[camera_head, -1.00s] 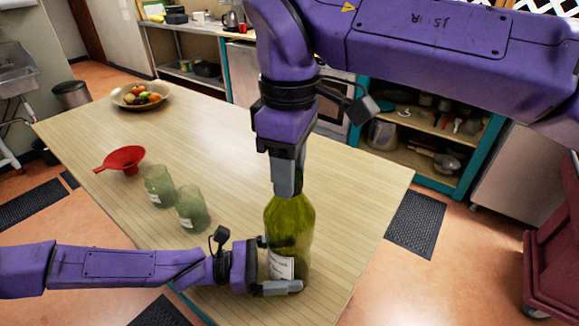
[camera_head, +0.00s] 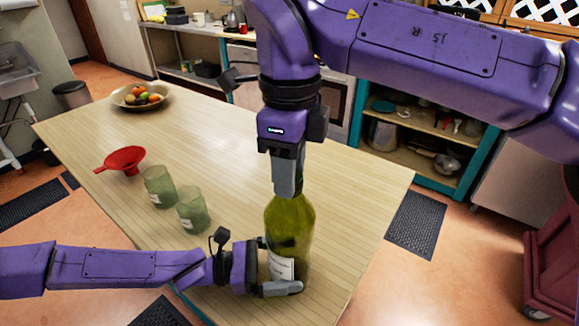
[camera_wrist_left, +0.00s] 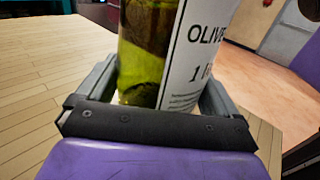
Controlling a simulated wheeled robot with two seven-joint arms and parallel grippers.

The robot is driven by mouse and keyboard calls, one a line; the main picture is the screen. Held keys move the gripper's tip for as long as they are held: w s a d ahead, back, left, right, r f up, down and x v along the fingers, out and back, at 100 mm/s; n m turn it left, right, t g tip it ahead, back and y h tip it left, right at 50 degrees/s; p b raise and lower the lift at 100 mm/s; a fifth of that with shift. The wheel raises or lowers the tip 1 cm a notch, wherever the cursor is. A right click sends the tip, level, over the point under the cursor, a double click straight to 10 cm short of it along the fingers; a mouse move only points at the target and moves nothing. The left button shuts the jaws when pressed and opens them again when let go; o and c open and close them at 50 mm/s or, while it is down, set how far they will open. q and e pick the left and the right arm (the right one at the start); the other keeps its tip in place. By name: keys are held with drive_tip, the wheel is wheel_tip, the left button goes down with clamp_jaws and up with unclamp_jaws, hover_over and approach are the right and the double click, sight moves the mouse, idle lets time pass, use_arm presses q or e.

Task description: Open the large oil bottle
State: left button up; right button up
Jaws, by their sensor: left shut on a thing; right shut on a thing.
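The large green glass oil bottle (camera_head: 290,220) stands upright near the front right edge of the wooden table. My left gripper (camera_head: 280,265) is shut around its lower body from the left. The left wrist view shows the bottle (camera_wrist_left: 145,55) and its white label between the fingers of the left gripper (camera_wrist_left: 158,88). My right gripper (camera_head: 288,185) points straight down from above and is shut on the top of the bottle. The right fingers hide the cap and most of the neck.
Two small green glass jars (camera_head: 159,187) (camera_head: 193,210) and a red funnel (camera_head: 122,160) stand on the table (camera_head: 220,140) left of the bottle. A fruit bowl (camera_head: 141,97) sits at the far end. The table's middle is clear.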

drive_tip(key=n, duration=1.4)
drive_tip(key=shift+r, duration=0.1)
drive_tip(key=shift+r, duration=1.05)
drive_tip(key=shift+r, duration=2)
use_arm(q)
drive_tip(key=o, duration=1.7)
